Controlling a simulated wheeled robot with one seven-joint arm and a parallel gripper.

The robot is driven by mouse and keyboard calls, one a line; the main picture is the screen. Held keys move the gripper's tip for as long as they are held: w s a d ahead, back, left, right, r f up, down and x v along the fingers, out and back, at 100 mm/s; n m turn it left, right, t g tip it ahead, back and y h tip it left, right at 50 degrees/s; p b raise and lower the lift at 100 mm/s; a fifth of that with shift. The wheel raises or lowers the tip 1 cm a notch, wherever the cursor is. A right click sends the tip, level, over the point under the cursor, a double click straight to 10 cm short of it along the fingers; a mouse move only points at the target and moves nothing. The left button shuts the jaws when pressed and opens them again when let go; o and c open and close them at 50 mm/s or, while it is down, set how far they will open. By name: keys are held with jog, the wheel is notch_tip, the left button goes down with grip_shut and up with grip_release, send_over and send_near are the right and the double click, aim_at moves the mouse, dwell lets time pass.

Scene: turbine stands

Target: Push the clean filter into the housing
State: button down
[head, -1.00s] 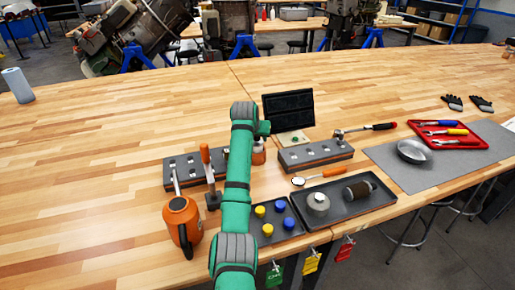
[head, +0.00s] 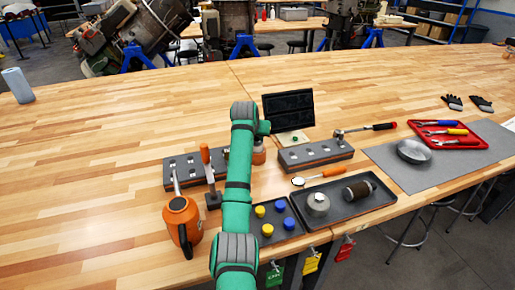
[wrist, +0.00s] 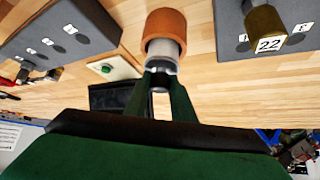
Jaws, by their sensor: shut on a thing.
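In the wrist view my gripper (wrist: 160,78) is shut on the clean filter (wrist: 164,49), a pale grey cylinder. The filter's far end meets the open rim of the copper-orange housing (wrist: 166,22) and seems to sit partly inside it; how deep I cannot tell. In the head view the housing (head: 259,152) shows only as a small copper piece beside my green arm, which hides the gripper and the filter.
A dark tray (head: 335,217) at the front holds a grey round part (head: 318,203) and a dark brown cylinder (head: 358,190). Grey socket blocks (head: 315,153) flank the housing. An orange oil can (head: 181,222) stands front left.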

jog(key=shift+r, duration=0.7)
notch_tip(320, 180, up, 11)
jog(key=shift+f, duration=0.2)
dwell(1.7)
